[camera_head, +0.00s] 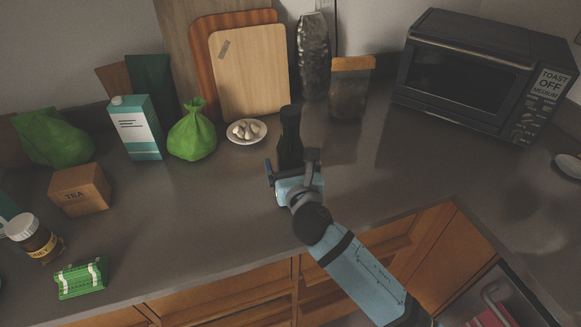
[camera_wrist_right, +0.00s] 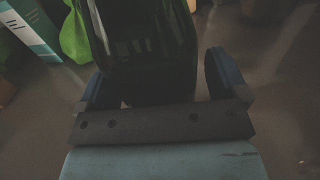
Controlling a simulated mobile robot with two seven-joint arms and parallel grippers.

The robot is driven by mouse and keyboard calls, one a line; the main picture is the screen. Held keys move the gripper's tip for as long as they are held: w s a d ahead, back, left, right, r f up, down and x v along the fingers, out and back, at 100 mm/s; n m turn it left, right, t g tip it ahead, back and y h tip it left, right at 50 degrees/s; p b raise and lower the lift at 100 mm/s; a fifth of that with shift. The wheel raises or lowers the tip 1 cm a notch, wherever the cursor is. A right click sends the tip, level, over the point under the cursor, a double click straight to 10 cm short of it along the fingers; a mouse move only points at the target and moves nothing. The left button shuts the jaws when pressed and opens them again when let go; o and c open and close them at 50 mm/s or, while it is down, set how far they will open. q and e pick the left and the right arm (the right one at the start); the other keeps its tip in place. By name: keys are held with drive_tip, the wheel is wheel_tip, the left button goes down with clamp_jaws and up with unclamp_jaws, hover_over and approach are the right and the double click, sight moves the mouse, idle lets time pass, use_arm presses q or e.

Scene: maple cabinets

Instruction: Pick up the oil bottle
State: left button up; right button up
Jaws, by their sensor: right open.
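The oil bottle (camera_head: 290,135) is dark and stands upright on the grey counter, in front of the small plate of garlic and the cutting boards. My right gripper (camera_head: 293,166) is at the bottle's near side, low down, with its fingers spread to either side of it. In the right wrist view the bottle (camera_wrist_right: 145,45) fills the top middle, and the open gripper fingers (camera_wrist_right: 155,85) stand left and right of it. A gap shows between the bottle and the right finger; whether the left finger touches is unclear. My left gripper is not in view.
A white plate of garlic (camera_head: 246,139) stands just behind and left of the bottle. A green bag (camera_head: 192,135), a carton (camera_head: 135,128) and a tea box (camera_head: 80,189) are further left. A jar (camera_head: 350,90) and a toaster oven (camera_head: 480,75) stand right.

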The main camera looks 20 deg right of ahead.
drive_tip(key=c, duration=1.3)
drive_tip(key=shift+r, duration=0.1)
